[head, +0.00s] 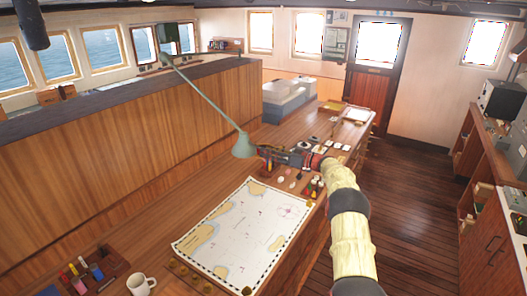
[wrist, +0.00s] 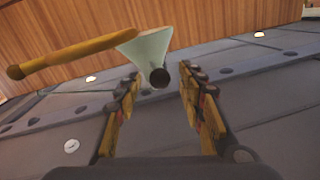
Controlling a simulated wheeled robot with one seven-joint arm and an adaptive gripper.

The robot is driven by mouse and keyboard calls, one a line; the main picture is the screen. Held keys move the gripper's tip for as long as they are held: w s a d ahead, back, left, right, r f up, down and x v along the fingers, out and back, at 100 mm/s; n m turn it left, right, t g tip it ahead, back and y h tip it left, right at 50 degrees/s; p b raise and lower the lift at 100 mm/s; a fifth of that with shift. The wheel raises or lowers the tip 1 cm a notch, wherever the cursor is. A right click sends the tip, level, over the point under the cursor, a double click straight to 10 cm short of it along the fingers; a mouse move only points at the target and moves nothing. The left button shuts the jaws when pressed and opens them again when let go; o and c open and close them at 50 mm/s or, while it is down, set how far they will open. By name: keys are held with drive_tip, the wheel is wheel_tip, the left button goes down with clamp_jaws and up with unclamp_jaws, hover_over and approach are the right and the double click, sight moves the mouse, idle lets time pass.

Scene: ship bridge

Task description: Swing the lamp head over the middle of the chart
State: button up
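The lamp head (head: 243,147) is a pale green cone on a long thin arm (head: 205,95). In the head view it appears just past the far edge of the chart (head: 235,245), which lies flat on the wooden counter. Contact cannot be told. My gripper (head: 268,154) is right beside the lamp head in the head view.
A white mug (head: 141,285) and a pen tray (head: 92,274) are at the near left of the counter. Several small bottles and pieces (head: 313,187) stand right of the chart. A wooden panel (head: 120,125) rises behind. Open floor (head: 430,200) lies at right.

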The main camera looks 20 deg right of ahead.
drive_tip(key=v, duration=0.9)
